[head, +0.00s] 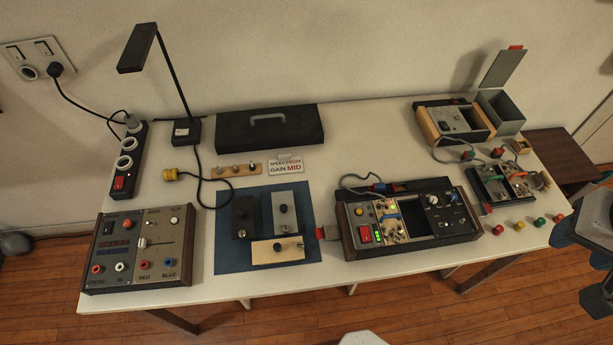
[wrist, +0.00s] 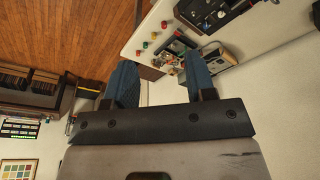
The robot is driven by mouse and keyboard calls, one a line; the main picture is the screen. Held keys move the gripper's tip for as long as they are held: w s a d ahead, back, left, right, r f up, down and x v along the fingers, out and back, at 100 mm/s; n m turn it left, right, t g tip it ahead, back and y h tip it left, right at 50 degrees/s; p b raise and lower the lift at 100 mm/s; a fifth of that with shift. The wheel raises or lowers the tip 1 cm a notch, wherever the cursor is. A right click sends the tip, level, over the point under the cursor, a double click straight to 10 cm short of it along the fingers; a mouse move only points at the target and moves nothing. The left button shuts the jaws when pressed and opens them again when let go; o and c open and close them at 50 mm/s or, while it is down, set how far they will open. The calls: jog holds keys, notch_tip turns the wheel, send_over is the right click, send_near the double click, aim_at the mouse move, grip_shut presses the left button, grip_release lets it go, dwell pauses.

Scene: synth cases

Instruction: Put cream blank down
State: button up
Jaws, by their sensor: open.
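The cream blank (head: 278,250) lies flat at the front of the blue mat (head: 228,262), with a dark knob on it. A black panel (head: 244,217) and a grey panel (head: 284,211) lie behind it on the same mat. The dark case (head: 478,229) with wooden ends stands to the right of the mat. It holds modules at left and right, with a dark open gap (head: 418,224) between them. My gripper (wrist: 160,63) is open and empty in the wrist view, with its two blue fingers apart. The cream blank cannot be made out in the wrist view.
A control box (head: 140,250) stands left of the mat. A lamp (head: 186,130), a black lidded box (head: 268,128) and a small sign (head: 286,167) stand behind. Small boxes and several coloured knobs crowd the right end. Bare tabletop (head: 370,140) lies at the back middle.

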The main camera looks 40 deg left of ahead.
jog(key=w+a+f+n, duration=0.2)
jog(key=a, duration=0.4)
jog(key=w+a+f+n, duration=0.1)
jog(key=a+f+n, duration=0.2)
jog(key=a, duration=0.3)
jog(key=n+g, duration=0.3)
jog(key=n, duration=0.9)
send_over(277, 246)
jog(key=f, duration=2)
jog(key=shift+w+d+f, duration=0.2)
jog(key=shift+w+f, duration=0.05)
jog(key=shift+f, duration=0.1)
jog(key=shift+s+a+f, duration=0.15)
jog(key=shift+s+f, duration=0.05)
jog(key=shift+s, duration=0.1)
jog(key=shift+f, duration=1.3)
